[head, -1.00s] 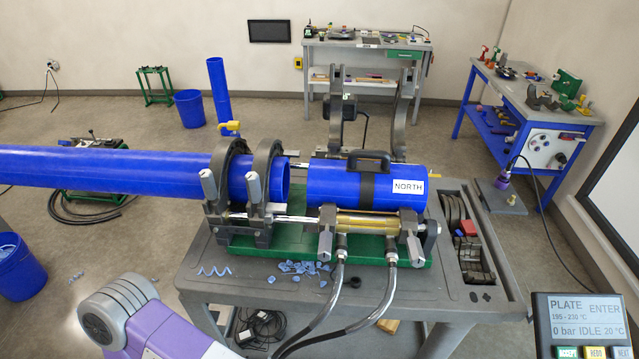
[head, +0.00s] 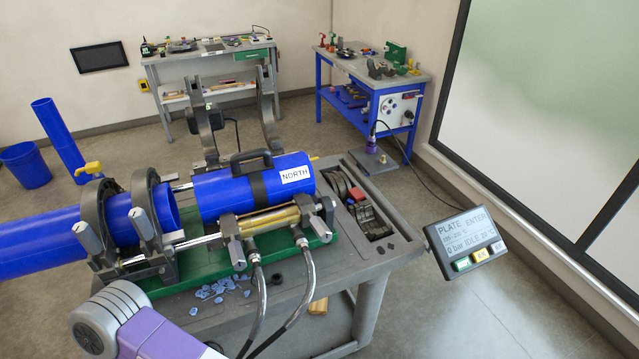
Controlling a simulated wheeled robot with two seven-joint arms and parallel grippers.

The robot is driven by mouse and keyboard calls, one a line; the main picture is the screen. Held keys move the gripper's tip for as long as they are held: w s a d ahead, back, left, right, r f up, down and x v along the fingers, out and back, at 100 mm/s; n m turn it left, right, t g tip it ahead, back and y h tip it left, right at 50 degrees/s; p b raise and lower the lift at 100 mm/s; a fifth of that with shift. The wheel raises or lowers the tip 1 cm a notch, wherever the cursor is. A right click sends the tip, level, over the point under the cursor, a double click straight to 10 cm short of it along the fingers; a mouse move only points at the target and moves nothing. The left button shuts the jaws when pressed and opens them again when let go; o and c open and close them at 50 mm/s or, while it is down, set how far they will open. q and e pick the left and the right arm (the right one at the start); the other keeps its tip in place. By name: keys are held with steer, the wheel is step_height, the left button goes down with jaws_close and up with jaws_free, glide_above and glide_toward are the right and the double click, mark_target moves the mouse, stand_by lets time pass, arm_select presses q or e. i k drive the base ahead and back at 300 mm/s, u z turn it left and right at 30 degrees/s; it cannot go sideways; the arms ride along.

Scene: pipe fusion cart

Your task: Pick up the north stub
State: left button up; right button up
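The north stub (head: 222,195) is a short blue pipe with a white NORTH label (head: 295,174) near its right end. A dark strap with a black handle (head: 250,157) goes round its middle. It lies in the right part of the fusion machine, whose hinged upper clamp halves (head: 268,110) stand open behind it. A gap parts its left end from the long blue pipe (head: 40,243), which the closed left clamps hold. A purple and white link of my arm (head: 150,335) shows at the bottom left. Neither gripper is in view.
The machine sits on a grey cart with a green base (head: 205,262). Hydraulic hoses (head: 308,280) hang at the front. A control panel (head: 465,238) stands at the cart's right. Blue shavings (head: 222,287) lie in front.

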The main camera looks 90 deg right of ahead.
mark_target(252, 186)
steer(key=z, duration=2)
